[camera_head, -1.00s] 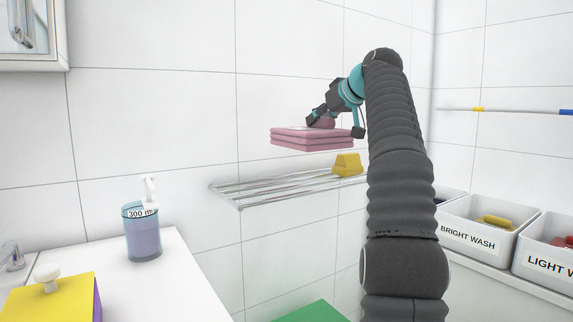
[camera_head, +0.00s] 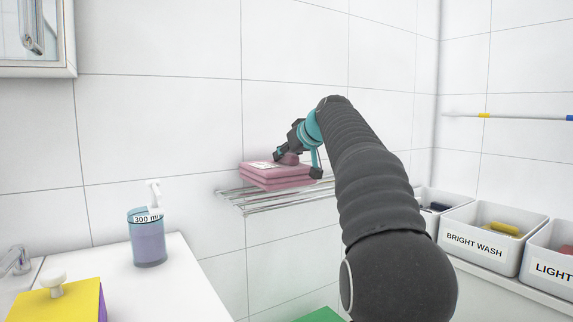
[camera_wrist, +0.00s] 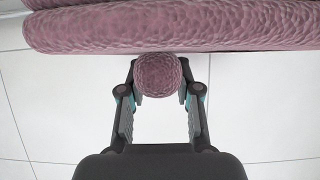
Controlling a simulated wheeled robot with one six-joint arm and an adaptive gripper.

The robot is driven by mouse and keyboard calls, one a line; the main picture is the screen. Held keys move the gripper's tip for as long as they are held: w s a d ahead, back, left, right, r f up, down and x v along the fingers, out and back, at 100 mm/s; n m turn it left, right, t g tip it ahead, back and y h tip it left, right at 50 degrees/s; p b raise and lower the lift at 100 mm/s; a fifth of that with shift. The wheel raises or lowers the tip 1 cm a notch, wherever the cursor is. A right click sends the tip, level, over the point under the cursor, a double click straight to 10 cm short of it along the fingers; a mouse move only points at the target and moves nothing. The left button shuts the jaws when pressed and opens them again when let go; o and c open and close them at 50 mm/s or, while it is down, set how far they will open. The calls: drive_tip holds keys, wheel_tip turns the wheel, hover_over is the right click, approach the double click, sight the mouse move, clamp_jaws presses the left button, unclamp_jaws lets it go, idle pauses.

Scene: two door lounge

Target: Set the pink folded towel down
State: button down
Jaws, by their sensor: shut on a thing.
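The pink folded towel (camera_head: 277,178) is a flat stack of folds with a rounded knob on top. In the head view it is at the wire rack (camera_head: 256,204) on the wall, over its left and middle part. I cannot tell whether it touches the bars. My gripper (camera_head: 298,160) is shut on the towel's knob from the right and above. In the wrist view the round pink knob (camera_wrist: 158,75) sits between my two fingers, with the towel's folded edge (camera_wrist: 180,30) beyond it.
A soap dispenser (camera_head: 147,232) and a yellow box (camera_head: 57,303) with a white knob stand on the white counter at left. Labelled white bins (camera_head: 477,244) line a ledge at right. My arm hides the rack's right end.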

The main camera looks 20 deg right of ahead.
drive_tip(key=shift+f, duration=1.25)
drive_tip(key=shift+f, duration=0.2)
drive_tip(key=c, duration=0.8)
unclamp_jaws()
drive_tip(key=shift+r, duration=0.1)
drive_tip(key=shift+r, duration=0.2)
drive_tip(key=v, duration=1.2)
drive_tip(key=shift+f+b, duration=0.15)
drive_tip(key=shift+b, duration=0.3)
